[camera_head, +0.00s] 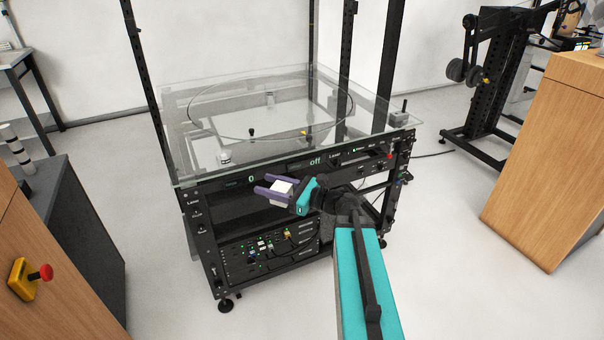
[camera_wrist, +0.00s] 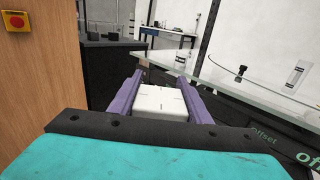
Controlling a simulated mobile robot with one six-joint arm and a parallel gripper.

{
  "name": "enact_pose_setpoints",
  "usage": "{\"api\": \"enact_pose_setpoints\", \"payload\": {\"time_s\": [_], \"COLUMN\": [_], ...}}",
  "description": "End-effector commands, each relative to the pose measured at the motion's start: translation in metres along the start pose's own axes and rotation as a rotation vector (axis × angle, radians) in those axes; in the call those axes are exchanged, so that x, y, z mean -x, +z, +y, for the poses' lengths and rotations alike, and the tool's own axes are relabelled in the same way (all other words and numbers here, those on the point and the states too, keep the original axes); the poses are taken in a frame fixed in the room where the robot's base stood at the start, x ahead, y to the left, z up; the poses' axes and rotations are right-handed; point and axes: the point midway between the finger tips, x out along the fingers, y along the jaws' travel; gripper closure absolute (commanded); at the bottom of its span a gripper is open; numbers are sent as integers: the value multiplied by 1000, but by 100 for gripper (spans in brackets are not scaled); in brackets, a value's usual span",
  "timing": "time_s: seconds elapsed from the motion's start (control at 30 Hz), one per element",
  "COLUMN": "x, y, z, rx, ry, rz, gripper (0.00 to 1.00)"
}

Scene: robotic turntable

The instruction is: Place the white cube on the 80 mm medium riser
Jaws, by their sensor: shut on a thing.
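My gripper (camera_head: 263,184) has purple fingers shut on the sides of the white cube (camera_head: 281,187). It holds the cube in the air in front of the rack, below the glass top's front edge. In the wrist view the cube (camera_wrist: 160,102) sits between both fingers of the gripper (camera_wrist: 160,78). On the glass top are a small pale cylinder (camera_head: 224,157) at the front left and another upright piece (camera_head: 270,98) further back. A clear cylinder with a dark band (camera_wrist: 297,73) shows at the right in the wrist view. I cannot tell which piece is the 80 mm medium riser.
The glass top (camera_head: 180,172) overhangs the black rack (camera_head: 225,240), with dark uprights around it. A round turntable outline lies on it. A small black knob-like piece (camera_head: 251,133) stands there. Wooden cabinets stand left (camera_head: 50,290) and right (camera_head: 545,170).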

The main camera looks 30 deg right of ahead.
Motion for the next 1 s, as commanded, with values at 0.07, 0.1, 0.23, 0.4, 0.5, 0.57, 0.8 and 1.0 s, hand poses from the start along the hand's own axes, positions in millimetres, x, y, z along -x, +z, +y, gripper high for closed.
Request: {"api": "enact_pose_setpoints", "payload": {"time_s": [0.07, 0.1, 0.23, 0.4, 0.5, 0.57, 0.8, 1.0], "x": [-19, -27, -49, -63, -65, -65, -64, -64], "y": [-6, -8, -15, -20, -20, -20, -20, -20], "z": [25, 37, 74, 111, 122, 124, 124, 124], "rx": [-3, -3, -1, -1, -1, -1, -1, -1], "ry": [55, 80, 163, 248, 277, 286, 288, 287], "rz": [0, -1, -2, -3, -3, -4, -4, -4], "gripper": [83, 83, 83, 83, 83, 83, 83, 83]}}
